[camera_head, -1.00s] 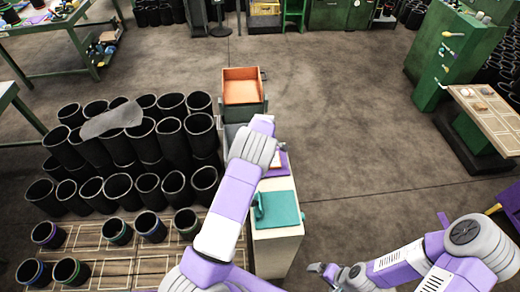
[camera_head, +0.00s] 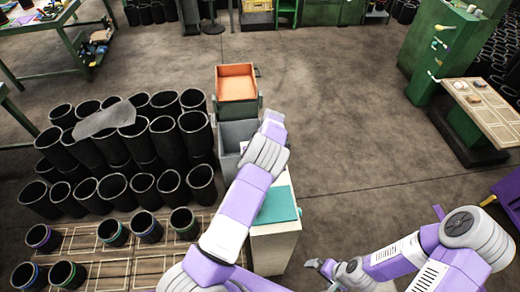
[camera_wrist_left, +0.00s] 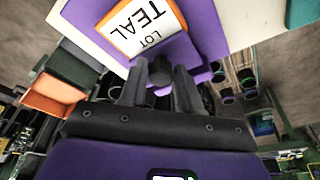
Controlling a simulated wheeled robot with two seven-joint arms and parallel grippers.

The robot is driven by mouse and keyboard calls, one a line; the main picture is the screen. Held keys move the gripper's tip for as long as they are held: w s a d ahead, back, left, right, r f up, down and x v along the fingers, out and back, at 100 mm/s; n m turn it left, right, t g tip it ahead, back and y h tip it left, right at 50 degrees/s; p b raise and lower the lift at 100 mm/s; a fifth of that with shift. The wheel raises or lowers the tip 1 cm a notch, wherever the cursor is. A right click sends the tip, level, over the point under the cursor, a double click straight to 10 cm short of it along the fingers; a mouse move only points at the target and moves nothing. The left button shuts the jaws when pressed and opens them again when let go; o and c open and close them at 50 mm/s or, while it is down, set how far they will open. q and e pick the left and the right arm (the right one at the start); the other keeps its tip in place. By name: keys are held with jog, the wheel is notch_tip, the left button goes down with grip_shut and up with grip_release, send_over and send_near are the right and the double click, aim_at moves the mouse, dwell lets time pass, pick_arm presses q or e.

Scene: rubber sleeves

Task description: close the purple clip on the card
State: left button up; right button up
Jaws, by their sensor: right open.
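In the left wrist view the card (camera_wrist_left: 148,27) is white with an orange edge and reads "LOT TEAL". It lies on a purple board (camera_wrist_left: 205,38). The purple clip (camera_wrist_left: 168,50) overlaps the card's near end; how far it is closed is unclear. My left gripper (camera_wrist_left: 160,78) has its two dark fingers on either side of a dark knob (camera_wrist_left: 160,70) at the clip; contact is unclear. In the head view my left arm hides the card, clip and left gripper. My right gripper (camera_head: 326,267) is open and empty, low over the floor, away from the clip.
A pale stand (camera_head: 273,252) with a teal piece (camera_head: 278,206) on top is below my left arm. An orange-lined bin (camera_head: 236,88) and a grey bin (camera_head: 238,132) stand behind. Many black sleeves (camera_head: 165,135) fill the left.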

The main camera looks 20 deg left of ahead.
pick_arm(q)
jog(key=o, duration=0.3)
jog(key=shift+o, duration=0.2)
jog(key=v, duration=0.7)
jog(key=shift+r+b, duration=0.25)
jog(key=shift+b, duration=0.15)
jog(key=shift+f, duration=0.1)
